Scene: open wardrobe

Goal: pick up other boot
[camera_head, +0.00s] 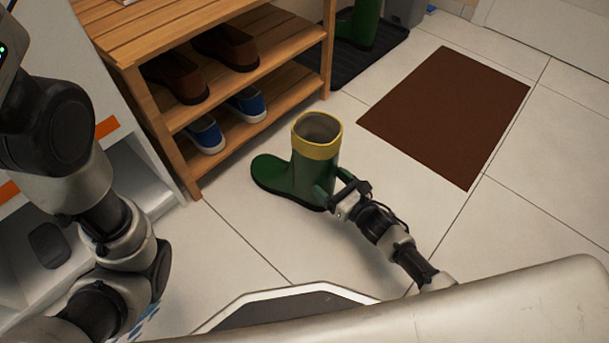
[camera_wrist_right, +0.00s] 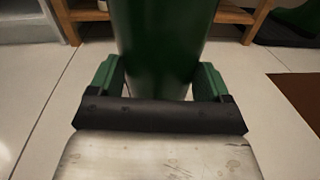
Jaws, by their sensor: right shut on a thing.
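A green rubber boot (camera_head: 318,165) with a yellow top band stands upright on the tiled floor, its toe pointing left. My right gripper (camera_head: 333,193) is at the boot's right side, low on the shaft, and is shut on it. In the right wrist view the boot's green shaft (camera_wrist_right: 165,45) fills the space between the two green fingers of the gripper (camera_wrist_right: 160,80). Another green boot (camera_head: 358,24) stands on a black mat at the back, partly hidden by the shelf. My left arm shows at the left, but its gripper is out of view.
A wooden shoe rack (camera_head: 170,22) with brown shoes (camera_head: 225,47) and blue shoes (camera_head: 245,104) stands behind and left of the boot. A brown mat (camera_head: 450,115) lies to the right. Bare floor surrounds the held boot.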

